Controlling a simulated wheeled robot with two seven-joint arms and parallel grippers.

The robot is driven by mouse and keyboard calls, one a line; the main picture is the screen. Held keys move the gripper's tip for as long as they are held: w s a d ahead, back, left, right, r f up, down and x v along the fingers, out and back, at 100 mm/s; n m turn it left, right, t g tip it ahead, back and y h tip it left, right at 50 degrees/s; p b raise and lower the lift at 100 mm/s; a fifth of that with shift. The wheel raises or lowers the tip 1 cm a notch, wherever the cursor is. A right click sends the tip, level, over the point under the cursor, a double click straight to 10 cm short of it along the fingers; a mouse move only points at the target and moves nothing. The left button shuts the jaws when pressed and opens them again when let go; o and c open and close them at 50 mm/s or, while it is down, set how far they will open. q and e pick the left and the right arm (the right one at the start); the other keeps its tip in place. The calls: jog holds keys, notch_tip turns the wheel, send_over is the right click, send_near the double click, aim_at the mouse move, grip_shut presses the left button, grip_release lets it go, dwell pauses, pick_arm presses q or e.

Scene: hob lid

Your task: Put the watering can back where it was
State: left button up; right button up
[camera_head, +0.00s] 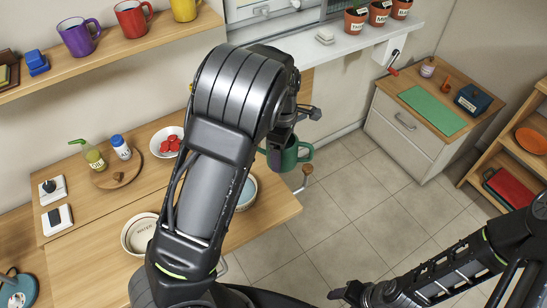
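A dark green vessel with a loop handle (304,152) is at my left gripper (276,150). It looks like a mug or small can; I cannot tell whether it is the watering can. My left gripper appears shut on its near side and holds it past the counter's right edge, with floor behind it. My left arm hides part of the vessel and much of the counter. My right gripper (338,294) is low at bottom centre-right, away from everything; its fingers are too small to read. No other clear watering can shows.
The wooden counter (85,265) holds bowls (139,234), a round board with bottles (112,178) and switches. Mugs (133,18) stand on the wall shelf. A cabinet with a green mat (431,110) stands right; the tiled floor is clear.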

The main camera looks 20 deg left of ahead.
aim_at(289, 144)
pick_arm(q)
jog(key=r+m, duration=0.1)
jog(key=m, duration=0.3)
jog(key=d+r+m+b, duration=0.1)
jog(key=m, duration=0.3)
jog(key=r+m+b, duration=0.1)
jog(key=m, duration=0.3)
jog(key=shift+s+d+r, duration=0.15)
jog(key=shift+d+r, duration=0.05)
jog(key=shift+d, duration=0.2)
jog(key=m, duration=0.2)
jog(key=r+m, duration=0.1)
jog(key=m, duration=0.1)
jog(key=r+m, duration=0.1)
jog(key=m, duration=0.1)
jog(key=shift+s+d+b, duration=0.2)
jog(key=shift+s+b, duration=0.05)
jog(key=shift+b, duration=0.15)
pick_arm(e)
jog(key=x, duration=0.3)
jog(key=shift+d, duration=0.3)
jog(key=shift+c, duration=0.5)
